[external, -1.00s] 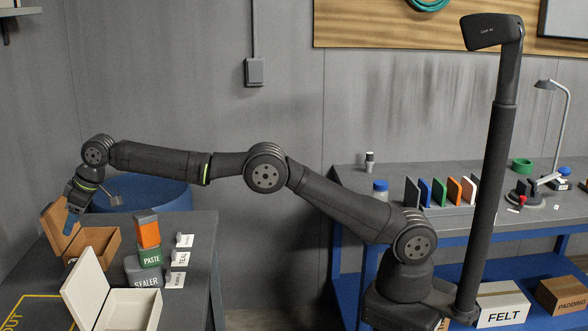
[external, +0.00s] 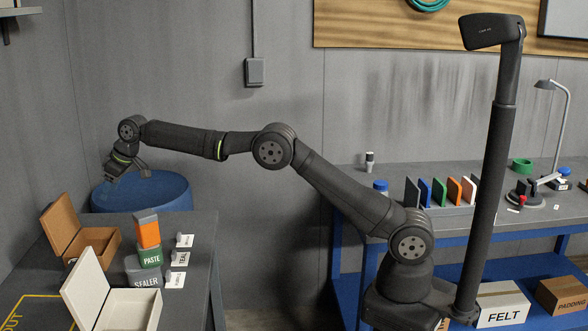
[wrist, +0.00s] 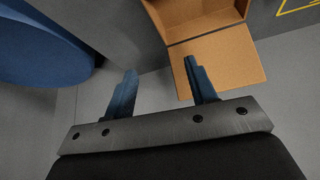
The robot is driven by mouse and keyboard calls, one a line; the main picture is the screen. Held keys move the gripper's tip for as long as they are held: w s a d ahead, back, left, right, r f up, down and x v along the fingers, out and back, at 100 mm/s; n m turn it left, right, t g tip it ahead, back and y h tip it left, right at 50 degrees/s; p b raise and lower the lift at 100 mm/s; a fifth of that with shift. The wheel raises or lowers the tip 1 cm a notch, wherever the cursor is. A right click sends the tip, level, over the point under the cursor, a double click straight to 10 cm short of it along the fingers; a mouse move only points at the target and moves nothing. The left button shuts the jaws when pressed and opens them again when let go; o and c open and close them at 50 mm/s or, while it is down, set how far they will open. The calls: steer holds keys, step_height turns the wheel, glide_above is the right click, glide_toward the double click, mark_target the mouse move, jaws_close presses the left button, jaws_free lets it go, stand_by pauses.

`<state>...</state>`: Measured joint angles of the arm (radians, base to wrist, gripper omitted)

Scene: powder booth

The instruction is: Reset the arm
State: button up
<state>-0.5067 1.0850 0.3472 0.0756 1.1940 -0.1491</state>
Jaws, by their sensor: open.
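My gripper (external: 112,177) is raised at the left of the external view, in front of the blue drum and above the back of the left table. In the wrist view its two blue fingers (wrist: 160,88) are spread apart with nothing between them. Below it, a brown box (external: 100,240) stands on the table with its lid (external: 62,226) tipped open. The box also shows in the wrist view (wrist: 193,13), near the right finger and apart from it.
A white open box (external: 130,310) stands in front of the brown one. A blue drum (external: 165,190) stands behind the table.

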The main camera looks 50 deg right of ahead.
steer(key=w+d+m+h, duration=0.1)
steer(key=w+d+m, duration=0.2)
steer(key=d, duration=2)
steer(key=w+d+m+t+h, duration=0.1)
steer(key=w+d+m, duration=0.2)
steer(key=d, duration=2)
steer(key=shift+w+d+f+h, duration=0.35)
steer(key=shift+w+d+h, duration=0.05)
steer(key=shift+w, duration=0.15)
steer(key=a+n+y, duration=0.1)
steer(key=a+n, duration=0.2)
steer(key=a, duration=1.9)
steer(key=shift+w+a+r, duration=0.15)
steer(key=shift+r, duration=0.05)
steer(key=d+m+h, duration=0.1)
steer(key=d+m, duration=0.2)
steer(key=d, duration=2)
steer(key=s+a+n+y, duration=0.15)
steer(key=a+n, duration=0.25)
steer(key=a, duration=2.6)
steer(key=s+a+n, duration=0.1)
steer(key=s+a, duration=0.3)
steer(key=a, duration=0.5)
steer(key=s+a+n+g+y, duration=0.1)
steer(key=s+a, duration=0.3)
steer(key=a, duration=0.5)
steer(key=s+a+n+y, duration=0.1)
steer(key=s+a, duration=0.3)
steer(key=a, duration=0.6)
steer(key=shift+r, duration=0.2)
